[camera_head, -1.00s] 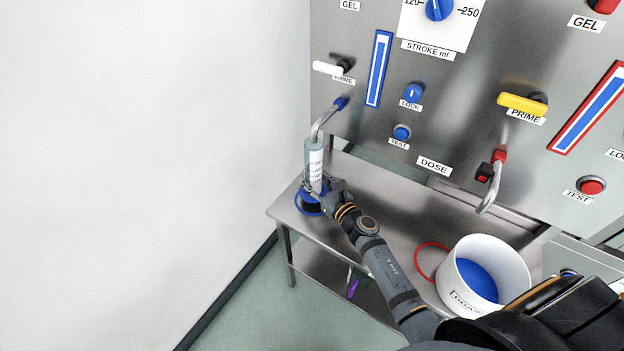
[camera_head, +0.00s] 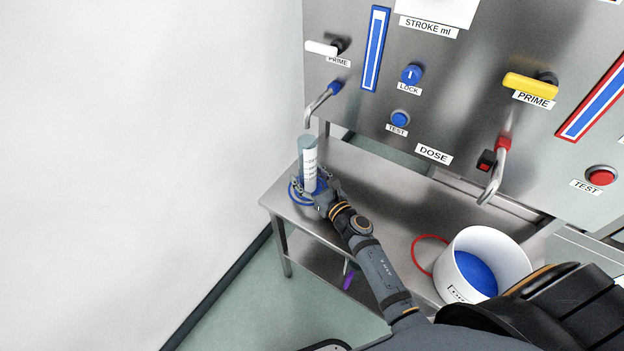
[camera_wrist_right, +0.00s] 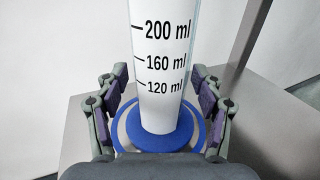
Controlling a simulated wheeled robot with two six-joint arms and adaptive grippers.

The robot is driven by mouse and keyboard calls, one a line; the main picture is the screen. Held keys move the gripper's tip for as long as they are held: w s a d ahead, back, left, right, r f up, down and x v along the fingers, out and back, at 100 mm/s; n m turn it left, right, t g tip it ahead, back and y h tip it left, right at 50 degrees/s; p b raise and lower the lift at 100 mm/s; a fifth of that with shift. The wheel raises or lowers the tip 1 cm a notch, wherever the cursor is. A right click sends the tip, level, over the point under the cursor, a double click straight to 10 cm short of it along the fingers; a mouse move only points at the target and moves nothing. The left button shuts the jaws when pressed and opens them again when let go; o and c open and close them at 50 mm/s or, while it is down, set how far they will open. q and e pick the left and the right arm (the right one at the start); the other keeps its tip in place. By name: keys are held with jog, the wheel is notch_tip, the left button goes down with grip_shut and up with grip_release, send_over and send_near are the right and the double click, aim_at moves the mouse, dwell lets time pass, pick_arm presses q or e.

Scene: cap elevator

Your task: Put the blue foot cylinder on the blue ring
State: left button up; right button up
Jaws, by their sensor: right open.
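The clear cylinder (camera_head: 308,160) with a blue foot stands upright at the left end of the steel bench, below the left spout. In the right wrist view its tube (camera_wrist_right: 163,60) shows printed ml marks, and its blue foot (camera_wrist_right: 152,138) sits over the blue ring (camera_wrist_right: 202,150), whose arcs show around the foot. In the head view the blue ring (camera_head: 292,191) shows left of the foot. My right gripper (camera_wrist_right: 160,90) is open, with a finger on each side of the tube and gaps between. It also shows in the head view (camera_head: 319,187). My left gripper is not in view.
A white bucket (camera_head: 520,262) with blue inside stands at the right of the bench (camera_head: 385,195), beside a red ring (camera_head: 415,255). The panel above carries the left spout (camera_head: 318,104), a right spout (camera_head: 492,185), knobs and levers. The middle of the bench is clear.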

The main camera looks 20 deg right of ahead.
jog(key=b+v, duration=0.1)
jog(key=v, duration=0.2)
jog(key=b+v, duration=0.2)
jog(key=v, duration=0.2)
jog(key=b+v, duration=0.1)
jog(key=v, duration=0.2)
jog(key=shift+s+f+b, duration=0.25)
jog(key=shift+s+b, duration=0.05)
jog(key=shift+s+r, duration=0.1)
jog(key=shift+s, duration=0.3)
jog(key=shift+s+d+r, duration=0.15)
jog(key=shift+s+r, duration=0.1)
